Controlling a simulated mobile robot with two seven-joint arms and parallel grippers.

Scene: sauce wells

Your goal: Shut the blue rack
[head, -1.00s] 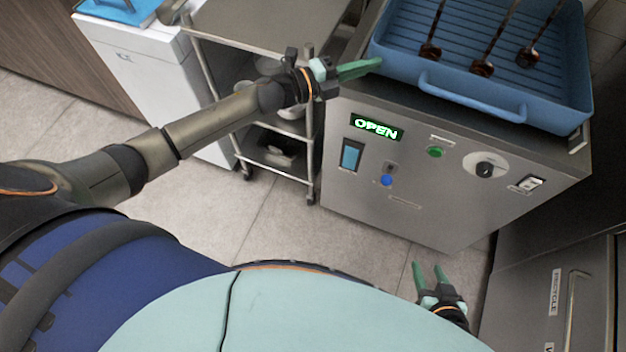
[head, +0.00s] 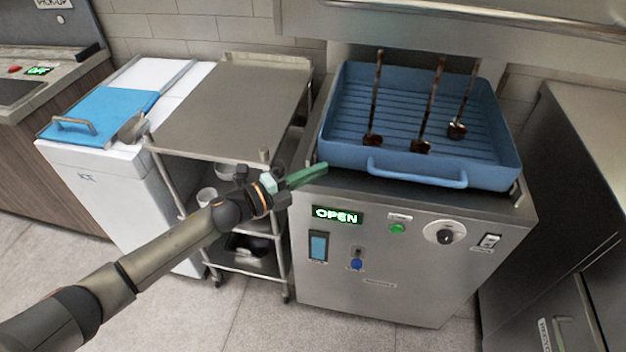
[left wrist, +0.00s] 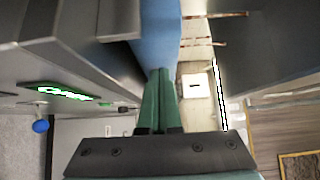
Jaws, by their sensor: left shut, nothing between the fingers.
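The blue rack (head: 340,152) is a ribbed tray with a front handle (head: 418,178). It sits on top of a steel machine (head: 400,270) whose green display (head: 338,215) reads OPEN. Several dirty ladles (head: 421,145) stand in the rack. My left gripper (head: 308,176), with green fingers, is shut and empty at the rack's front left corner. In the left wrist view its fingers (left wrist: 159,98) point at the blue rack wall (left wrist: 155,40); I cannot tell whether they touch it. My right gripper is out of view.
A steel cart (head: 235,105) stands left of the machine. Beyond it is a white ice bin (head: 110,190) with a blue lid (head: 100,115). A steel cabinet (head: 570,180) stands at the right. A steel hood edge (head: 480,20) hangs above the rack.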

